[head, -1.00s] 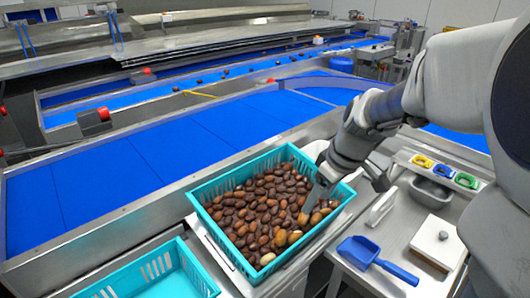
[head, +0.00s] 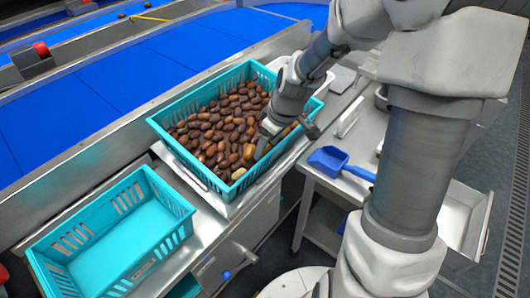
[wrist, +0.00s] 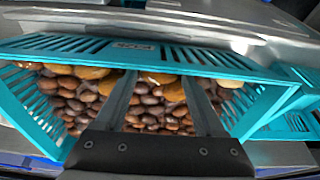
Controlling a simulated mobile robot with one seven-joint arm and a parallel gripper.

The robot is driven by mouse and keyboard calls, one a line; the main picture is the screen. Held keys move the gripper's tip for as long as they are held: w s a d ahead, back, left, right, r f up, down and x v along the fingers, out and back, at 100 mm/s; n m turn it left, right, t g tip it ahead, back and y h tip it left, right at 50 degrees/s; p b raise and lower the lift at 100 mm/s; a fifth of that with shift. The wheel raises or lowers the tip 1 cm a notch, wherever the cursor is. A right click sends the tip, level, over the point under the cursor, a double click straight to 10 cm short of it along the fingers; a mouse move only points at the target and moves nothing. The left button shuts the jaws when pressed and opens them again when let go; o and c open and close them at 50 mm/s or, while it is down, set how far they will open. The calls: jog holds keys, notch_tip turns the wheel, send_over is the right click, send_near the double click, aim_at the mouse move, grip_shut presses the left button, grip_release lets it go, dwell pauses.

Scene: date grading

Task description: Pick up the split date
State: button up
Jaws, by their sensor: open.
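Many brown dates (head: 215,125) fill a turquoise slotted crate (head: 172,145). Several lighter, golden-tan dates lie along its right and front side, among them one in the head view (head: 249,151). I cannot tell which date is split. My gripper (head: 263,143) is open and points down into the right part of the crate, close over the dates. In the wrist view, the two fingers (wrist: 158,84) reach among the dates, with a golden date (wrist: 158,78) and darker ones showing between them. No date is visibly held. The fingertips are partly hidden in the head view.
An empty turquoise crate (head: 115,245) stands at the lower left. The crate walls (wrist: 190,55) rise close around my fingers. A blue scoop (head: 330,160) lies on the steel bench at the right. Blue conveyor belts (head: 95,110) run behind the crates.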

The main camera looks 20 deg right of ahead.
jog(key=shift+w+a+f, duration=0.15)
jog(key=shift+f, duration=0.5)
jog(key=c, duration=0.5)
jog(key=shift+o, duration=0.2)
jog(key=shift+r, duration=0.1)
